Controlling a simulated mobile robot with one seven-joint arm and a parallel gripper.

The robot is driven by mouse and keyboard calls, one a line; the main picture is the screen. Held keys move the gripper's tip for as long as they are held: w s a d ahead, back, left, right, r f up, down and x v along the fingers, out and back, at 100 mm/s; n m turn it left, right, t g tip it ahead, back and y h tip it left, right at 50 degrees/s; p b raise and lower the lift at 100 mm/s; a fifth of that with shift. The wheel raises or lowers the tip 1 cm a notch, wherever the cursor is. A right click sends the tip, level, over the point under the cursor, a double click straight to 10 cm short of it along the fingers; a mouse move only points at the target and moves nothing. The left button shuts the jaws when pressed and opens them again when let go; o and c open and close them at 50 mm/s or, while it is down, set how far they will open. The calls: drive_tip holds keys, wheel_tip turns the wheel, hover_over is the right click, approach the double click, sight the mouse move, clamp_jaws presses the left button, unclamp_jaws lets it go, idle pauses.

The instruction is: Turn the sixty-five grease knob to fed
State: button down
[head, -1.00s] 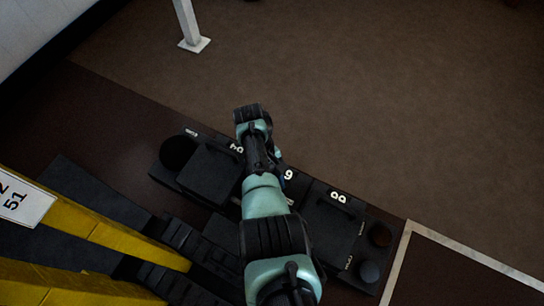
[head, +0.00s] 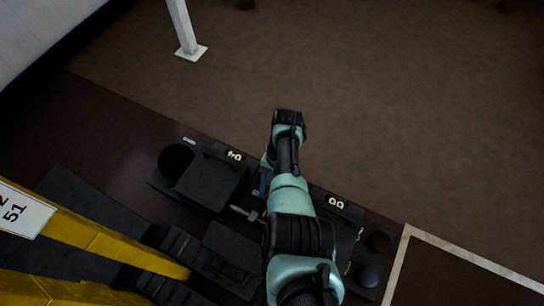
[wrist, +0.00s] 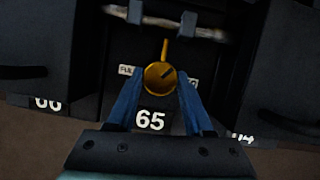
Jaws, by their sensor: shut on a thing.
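The grease knob (wrist: 160,76) is a round yellow-brass knob with a narrow pointer, on a dark panel marked 65 (wrist: 150,119) in the wrist view. Its pointer is toward the top of the picture. Small white labels sit on either side of it, partly covered by the fingers and not fully readable. My gripper (wrist: 161,82) has its two blue fingers shut on the knob's left and right sides. In the head view my arm covers the knob, and only a little of a blue finger (head: 263,184) shows.
Dark boxes stand on both sides, numbered 64 (head: 234,155) and 66 (head: 336,202) in the head view. A pale bar (wrist: 165,23) crosses above the knob. Yellow rails (head: 100,240) stand at lower left. The brown floor beyond is open, apart from a white post (head: 184,30).

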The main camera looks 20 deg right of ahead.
drive_tip(key=m+t+p, duration=0.1)
drive_tip(key=m, duration=0.2)
drive_tip(key=m+t+y+p, duration=0.1)
drive_tip(key=m+p, duration=0.1)
drive_tip(key=m, duration=0.1)
drive_tip(key=shift+s+d+r, duration=0.1)
drive_tip(key=shift+s+r, duration=0.05)
drive_tip(key=shift+s, duration=0.05)
drive_tip(key=shift+m+t+p, duration=0.9)
drive_tip(key=shift+m+p, duration=0.5)
drive_tip(key=shift+m, duration=0.6)
drive_tip(key=shift+f, duration=0.2)
drive_tip(key=shift+c, duration=1.4)
unclamp_jaws()
drive_tip(key=p+v, duration=0.8)
drive_tip(key=v, duration=0.5)
drive_tip(key=shift+p, duration=0.35)
